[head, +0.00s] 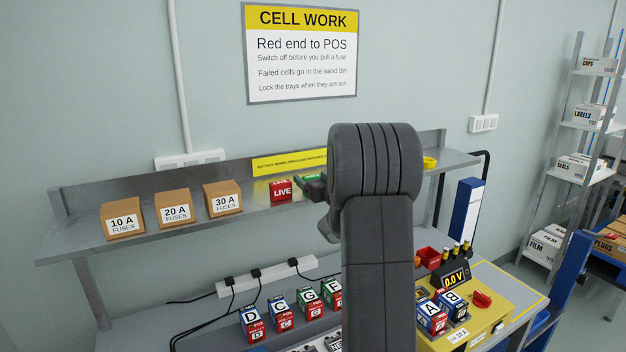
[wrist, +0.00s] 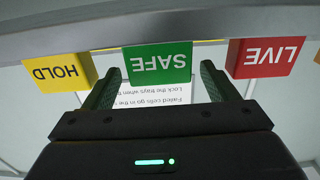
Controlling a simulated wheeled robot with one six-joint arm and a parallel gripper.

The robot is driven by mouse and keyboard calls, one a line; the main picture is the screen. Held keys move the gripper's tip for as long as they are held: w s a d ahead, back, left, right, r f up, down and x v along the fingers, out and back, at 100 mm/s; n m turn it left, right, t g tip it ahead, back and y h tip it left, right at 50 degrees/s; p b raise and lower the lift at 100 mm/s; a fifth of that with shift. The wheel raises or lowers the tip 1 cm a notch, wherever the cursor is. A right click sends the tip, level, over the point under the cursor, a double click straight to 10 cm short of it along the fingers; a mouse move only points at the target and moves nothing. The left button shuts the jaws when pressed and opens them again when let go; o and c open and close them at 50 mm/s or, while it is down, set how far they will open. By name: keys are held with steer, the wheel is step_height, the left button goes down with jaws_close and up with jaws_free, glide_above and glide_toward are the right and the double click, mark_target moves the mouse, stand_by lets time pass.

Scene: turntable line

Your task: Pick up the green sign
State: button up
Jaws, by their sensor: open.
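The green sign (wrist: 158,60), lettered SAFE, appears upside down in the wrist view. My open gripper (wrist: 160,78) has one finger on each side of it, with a gap showing at both sides. I cannot tell how deep the sign sits between the fingers. In the head view a sliver of the green sign (head: 312,176) shows on the upper shelf. My arm and gripper hide the rest. A red LIVE sign (wrist: 265,57) and a yellow HOLD sign (wrist: 58,73) stand on either side of it.
The grey shelf (head: 75,250) also holds fuse boxes (head: 172,208) at the left and a yellow ring (head: 429,162) at the right. Beside the red sign, its neighbour, my right finger has little room. Lettered battery blocks (head: 282,313) stand on the bench below.

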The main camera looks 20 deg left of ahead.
steer(key=shift+w+a, duration=0.4)
steer(key=shift+a, duration=0.1)
steer(key=c, duration=1.1)
steer(key=shift+r, duration=0.1)
